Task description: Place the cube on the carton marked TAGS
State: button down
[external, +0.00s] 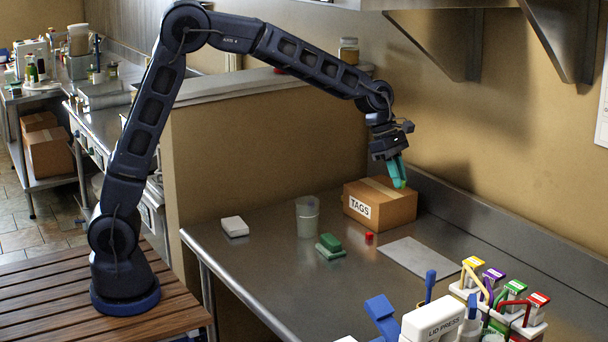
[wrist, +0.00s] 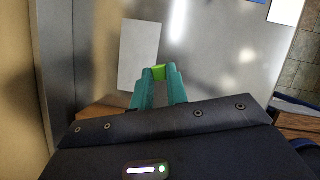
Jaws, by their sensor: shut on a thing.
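My gripper (external: 399,172) is shut on a small lime-green cube (external: 402,184). The cube also shows between the teal fingertips in the wrist view (wrist: 159,72). The brown carton marked TAGS (external: 395,211) stands on the steel counter against the back wall. The gripper and cube are in front of or above the carton's right part in the external view; the exact gap is hard to tell. In the wrist view a brown patch (wrist: 98,110), probably the carton, shows partly behind my gripper body.
A lid press (external: 433,321) and colored-tag bottles crowd the front right.

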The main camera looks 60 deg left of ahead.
jog(key=w+a+r+n+t, duration=0.1)
jog(key=w+a+r+n, duration=0.15)
jog(key=w+a, duration=0.85)
notch_tip(320, 180, up, 3)
jog(key=n+y, duration=0.1)
jog(key=n, duration=0.2)
send_over(383, 188)
jog(key=s+a, duration=0.1)
jog(key=shift+m+t, duration=0.25)
jog(key=shift+t, duration=0.25)
notch_tip(383, 188, down, 20)
jog(key=shift+r, duration=0.25)
jog(key=shift+f, duration=0.15)
jog(key=c, duration=1.4)
grip_release()
